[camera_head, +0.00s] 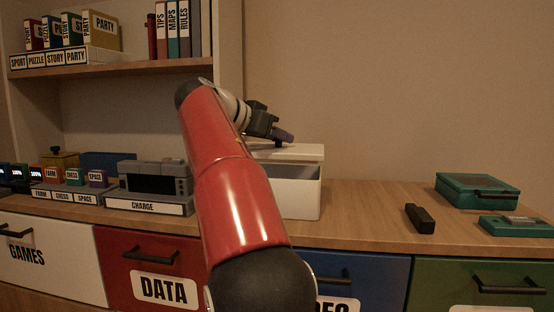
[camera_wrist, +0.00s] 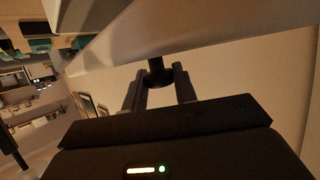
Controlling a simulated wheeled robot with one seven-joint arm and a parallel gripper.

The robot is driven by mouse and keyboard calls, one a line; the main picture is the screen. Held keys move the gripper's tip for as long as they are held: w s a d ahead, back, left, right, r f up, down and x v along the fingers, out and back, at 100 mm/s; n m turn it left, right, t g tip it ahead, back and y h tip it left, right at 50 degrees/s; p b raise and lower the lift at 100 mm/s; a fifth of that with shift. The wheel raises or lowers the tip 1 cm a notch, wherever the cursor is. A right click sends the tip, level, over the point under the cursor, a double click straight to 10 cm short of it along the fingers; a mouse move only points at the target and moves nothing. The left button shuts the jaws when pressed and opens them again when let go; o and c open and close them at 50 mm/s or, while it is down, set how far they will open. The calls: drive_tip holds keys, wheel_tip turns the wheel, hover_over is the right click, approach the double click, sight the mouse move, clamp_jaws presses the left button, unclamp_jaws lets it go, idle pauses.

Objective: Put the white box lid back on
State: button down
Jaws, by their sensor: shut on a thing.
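The white box (camera_head: 297,198) stands on the wooden counter, partly hidden behind my red arm. Its top is partly uncovered and shows a grey inside at the right. The white lid (camera_head: 300,153) is above the box, roughly level, with its near edge set back from the box's front rim. I cannot tell whether the lid touches the box's back rim. My gripper (camera_head: 284,137) is over the lid, shut on its dark knob. In the wrist view, my gripper's fingers (camera_wrist: 161,74) stand either side of the black knob (camera_wrist: 156,64), and the pale lid (camera_wrist: 190,30) fills the upper part.
A grey device sits on the CHARGE stand (camera_head: 150,203) left of the box. At the right lie a black bar (camera_head: 420,218), a teal case (camera_head: 477,190) and a smaller teal item (camera_head: 515,227). The counter (camera_head: 365,205) just right of the box is clear. A shelf (camera_head: 120,71) is above left.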

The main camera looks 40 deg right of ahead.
sight(268, 148)
drive_tip(key=shift+f+b, duration=0.5)
drive_tip(key=shift+f, duration=1.1)
drive_tip(key=shift+f+b, duration=0.4)
drive_tip(key=shift+f, duration=0.05)
drive_tip(key=c, duration=1.1)
unclamp_jaws()
drive_tip(key=shift+r, duration=0.1)
drive_tip(key=shift+r+p, duration=0.55)
drive_tip(key=shift+p, duration=0.05)
drive_tip(key=p+v, duration=0.1)
drive_tip(key=v, duration=1.1)
